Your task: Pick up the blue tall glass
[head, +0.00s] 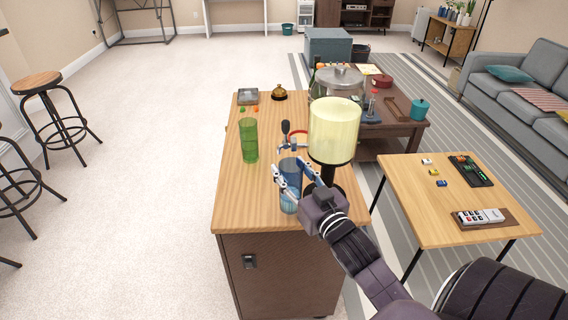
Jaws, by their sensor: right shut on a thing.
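I cannot tell whether the glass's base touches the top. A green tall glass (249,141) stands farther back to the left. My left gripper is not in view.
A bell (279,92) and a square ashtray (248,96) sit at the back. The bar top's front left (240,200) is clear.

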